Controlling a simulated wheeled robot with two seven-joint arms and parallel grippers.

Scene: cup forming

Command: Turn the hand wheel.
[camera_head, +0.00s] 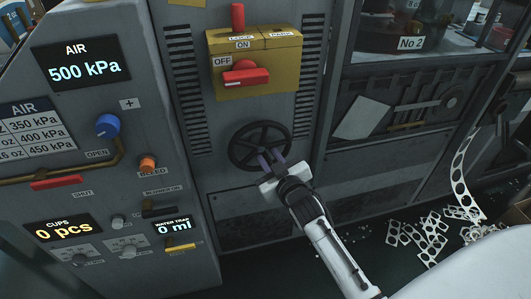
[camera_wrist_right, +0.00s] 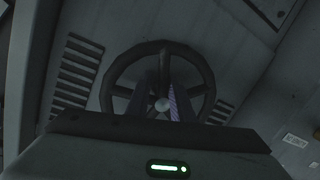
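The dark hand wheel (camera_head: 233,148) is mounted on the grey front panel, below the yellow switch box. It is round with several spokes and a hub. My right gripper (camera_head: 270,157) reaches it from the lower right. Its two purple-grey fingers overlap the wheel's lower part, with a small gap between them. In the right wrist view, the wheel (camera_wrist_right: 160,48) fills the middle, and the fingers (camera_wrist_right: 168,92) stand on either side of a pale round knob. Whether they press on a spoke or the rim cannot be told. My left gripper is not in view.
The yellow box (camera_head: 285,78) with a red lever (camera_head: 246,77) sits above the wheel. A panel at left has a blue knob (camera_head: 108,126) and displays reading 500 kPa, 0 pcs and 0 ml. Punched metal scrap (camera_head: 433,232) lies on the floor at right.

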